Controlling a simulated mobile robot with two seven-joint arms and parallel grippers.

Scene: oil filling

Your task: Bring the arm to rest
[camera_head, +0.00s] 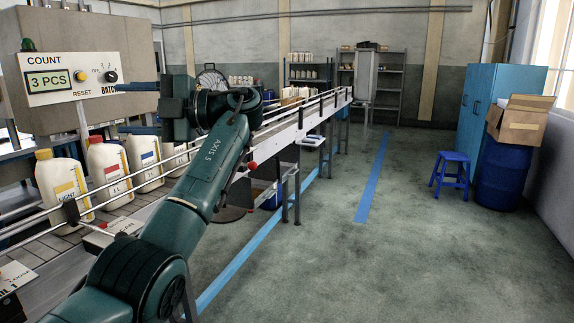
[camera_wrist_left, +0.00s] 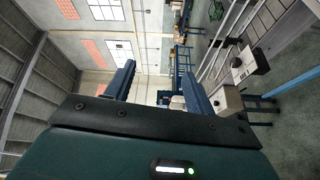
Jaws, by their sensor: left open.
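My left arm (camera_head: 205,165) comes in from the lower left and rises over the conveyor. My left gripper (camera_head: 128,108) is open, with its two blue fingers one above the other, pointing left in front of the grey control box. In the left wrist view the open gripper (camera_wrist_left: 158,75) has one finger at each side and nothing held between them. My right gripper is not in view.
The control box (camera_head: 84,60) reads "3 PCS". Several white bottles (camera_head: 62,187) stand on the conveyor (camera_head: 285,130) behind rails. A blue stool (camera_head: 450,172), a blue drum (camera_head: 503,172) and an open carton (camera_head: 520,120) are at right. The middle floor is clear.

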